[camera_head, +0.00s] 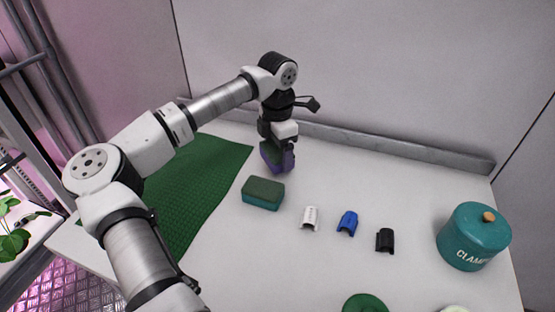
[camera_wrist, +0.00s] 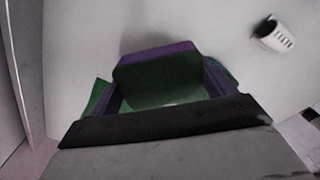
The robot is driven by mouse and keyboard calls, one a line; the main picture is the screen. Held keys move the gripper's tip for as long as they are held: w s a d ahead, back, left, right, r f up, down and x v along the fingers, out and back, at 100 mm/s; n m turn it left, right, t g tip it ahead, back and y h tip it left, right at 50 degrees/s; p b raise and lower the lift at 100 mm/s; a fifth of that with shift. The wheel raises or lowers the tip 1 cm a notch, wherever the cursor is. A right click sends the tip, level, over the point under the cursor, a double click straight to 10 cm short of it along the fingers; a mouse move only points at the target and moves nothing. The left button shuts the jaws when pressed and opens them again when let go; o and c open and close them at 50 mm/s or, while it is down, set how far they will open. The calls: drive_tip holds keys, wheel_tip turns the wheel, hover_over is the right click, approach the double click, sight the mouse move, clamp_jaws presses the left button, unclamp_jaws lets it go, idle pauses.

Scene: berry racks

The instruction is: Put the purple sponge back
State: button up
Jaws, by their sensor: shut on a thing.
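The purple sponge (camera_head: 288,162) has a dark green face and is in my gripper (camera_head: 277,152), which points down near the back of the table. In the wrist view the sponge (camera_wrist: 158,52) shows its purple edge and green face just beyond the dark gripper body. My gripper (camera_wrist: 160,95) is shut on it. The lower end of the sponge is at or close to the white table top; I cannot tell whether it touches. A second sponge, teal with a dark green top (camera_head: 263,192), lies flat in front of my gripper.
A green mat (camera_head: 205,180) covers the table's left part. White (camera_head: 310,217), blue (camera_head: 348,223) and black (camera_head: 385,240) clips stand in a row. A teal lidded pot (camera_head: 472,240) is at the right. A grey ledge (camera_head: 390,145) runs along the back wall.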

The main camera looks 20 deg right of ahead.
sight(277, 149)
drive_tip(key=shift+f+p, duration=0.3)
drive_tip(key=shift+f, duration=1.8)
drive_tip(key=shift+f, duration=0.15)
drive_tip(key=o, duration=0.9)
wheel_tip(277, 149, up, 12)
drive_tip(key=shift+r+b, duration=0.2)
drive_tip(key=shift+b, duration=0.6)
